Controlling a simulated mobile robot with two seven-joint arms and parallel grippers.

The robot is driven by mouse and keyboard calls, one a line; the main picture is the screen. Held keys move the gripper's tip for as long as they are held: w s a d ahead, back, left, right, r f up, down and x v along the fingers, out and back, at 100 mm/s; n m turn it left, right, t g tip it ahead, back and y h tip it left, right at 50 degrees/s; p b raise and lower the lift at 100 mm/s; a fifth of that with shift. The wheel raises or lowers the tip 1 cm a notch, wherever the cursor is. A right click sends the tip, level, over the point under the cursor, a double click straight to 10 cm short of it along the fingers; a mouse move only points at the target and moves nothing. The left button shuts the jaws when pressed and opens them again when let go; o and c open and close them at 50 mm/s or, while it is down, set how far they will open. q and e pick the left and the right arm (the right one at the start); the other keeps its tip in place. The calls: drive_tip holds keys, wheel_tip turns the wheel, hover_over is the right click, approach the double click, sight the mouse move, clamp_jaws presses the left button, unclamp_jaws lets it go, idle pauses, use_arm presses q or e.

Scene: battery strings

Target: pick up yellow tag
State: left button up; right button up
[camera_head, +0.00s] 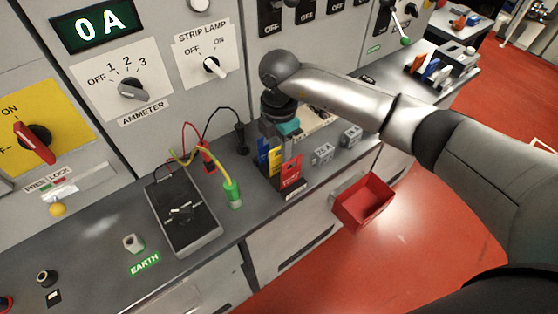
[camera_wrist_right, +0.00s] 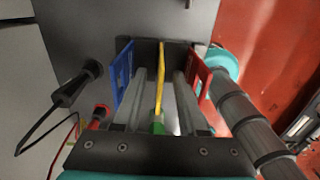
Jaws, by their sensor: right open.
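The yellow tag (camera_wrist_right: 160,70) stands edge-on in the right wrist view, between the blue tag (camera_wrist_right: 122,78) on the left and the red tag (camera_wrist_right: 203,82) on the right. In the head view the yellow tag (camera_head: 275,159) sits in the dark tag holder (camera_head: 268,186), between the blue tag (camera_head: 262,150) and the red tag (camera_head: 290,171). My right gripper (camera_wrist_right: 163,82) is open, with one finger on each side of the yellow tag. I cannot tell whether either finger touches it. In the head view my wrist hides the gripper's fingertips. My left gripper is not in view.
A dark box (camera_head: 182,212) with red and yellow-green leads lies left of the holder. Grey padlock-like blocks (camera_head: 322,154) stand to its right. A red bin (camera_head: 362,201) hangs at the bench front. The switch panel (camera_head: 150,60) rises behind the bench.

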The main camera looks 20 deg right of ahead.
drive_tip(key=shift+f, duration=0.9)
drive_tip(key=shift+c, duration=0.2)
clamp_jaws()
